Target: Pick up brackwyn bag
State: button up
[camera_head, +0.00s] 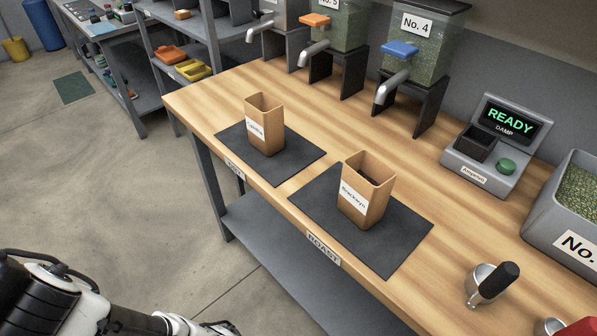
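The brackwyn bag (376,209) is an open-topped brown paper bag with a white label that appears to read "Brackwyn". It stands upright on the dark mat (405,241) marked "ROAST" at the table's front edge. Some dark contents show inside its mouth. My gripper is not in view; only links of my arm show at the lower left, well apart from the bag.
A similar bag (271,138) stands on another dark mat (296,165) to the left. Dispensers (425,55) line the back of the wooden table (470,225). A READY-display device (487,160), metal scoop (486,285) and grey bin (555,208) are at right.

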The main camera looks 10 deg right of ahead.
aim_at(367, 184)
jog(key=k, duration=0.25)
jog(key=k+l+z, duration=0.1)
jog(key=z, duration=0.2)
jog(key=k+l+z, duration=0.3)
jog(key=j+z, duration=0.1)
jog(key=z, duration=1.05)
jog(key=u, duration=1.4)
